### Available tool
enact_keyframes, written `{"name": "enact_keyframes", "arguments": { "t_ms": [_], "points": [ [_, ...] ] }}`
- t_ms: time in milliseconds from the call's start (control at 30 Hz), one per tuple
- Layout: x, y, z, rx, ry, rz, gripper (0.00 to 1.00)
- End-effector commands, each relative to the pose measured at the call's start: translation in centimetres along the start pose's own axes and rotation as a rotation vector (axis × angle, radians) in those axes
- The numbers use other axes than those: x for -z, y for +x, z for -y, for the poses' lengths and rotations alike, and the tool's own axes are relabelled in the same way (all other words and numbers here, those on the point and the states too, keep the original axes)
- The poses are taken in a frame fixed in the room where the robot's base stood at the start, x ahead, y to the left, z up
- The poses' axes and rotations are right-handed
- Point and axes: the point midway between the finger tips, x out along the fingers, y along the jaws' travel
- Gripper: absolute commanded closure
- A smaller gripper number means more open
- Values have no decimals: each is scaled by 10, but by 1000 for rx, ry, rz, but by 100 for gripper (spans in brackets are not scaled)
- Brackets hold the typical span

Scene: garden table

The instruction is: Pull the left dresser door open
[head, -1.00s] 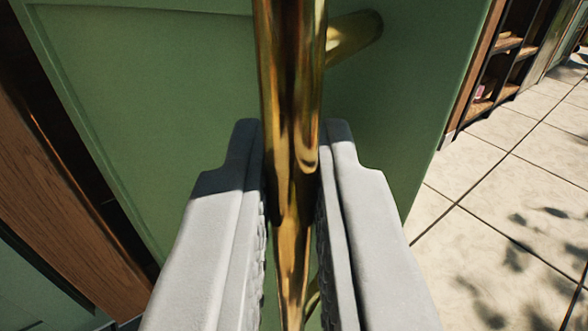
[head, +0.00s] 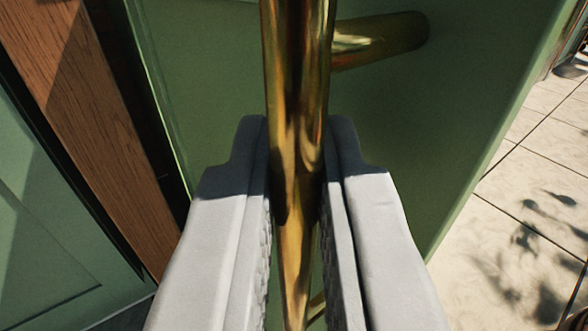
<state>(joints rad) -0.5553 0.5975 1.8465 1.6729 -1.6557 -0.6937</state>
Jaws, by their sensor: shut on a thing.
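The green dresser door (head: 205,70) fills the middle of the view and stands ajar at an angle, with a dark gap along its left edge. A brass bar handle (head: 297,75) runs up and down in front of it, with a brass mount reaching back to the door at the upper right. My gripper (head: 296,170) is shut on the handle, one grey finger on each side of the bar. The handle and fingers hide part of the door.
A brown wooden frame post (head: 85,120) stands left of the door. Another green panel (head: 45,220) lies beyond it at the lower left. Sunlit stone paving (head: 510,225) with leaf shadows lies open at the right.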

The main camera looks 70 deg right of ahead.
Motion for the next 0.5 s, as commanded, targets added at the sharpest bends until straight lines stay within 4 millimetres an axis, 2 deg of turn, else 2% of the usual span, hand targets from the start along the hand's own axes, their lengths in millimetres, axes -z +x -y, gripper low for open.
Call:
{"name": "enact_keyframes", "arguments": {
  "t_ms": [67,100,133,500],
  "points": [
    [0,1,0,0,0,0,100],
    [0,1,0,0,0,0,82],
    [0,1,0,0,0,0,76],
    [0,-3,0,0,0,0,76]
  ]
}}
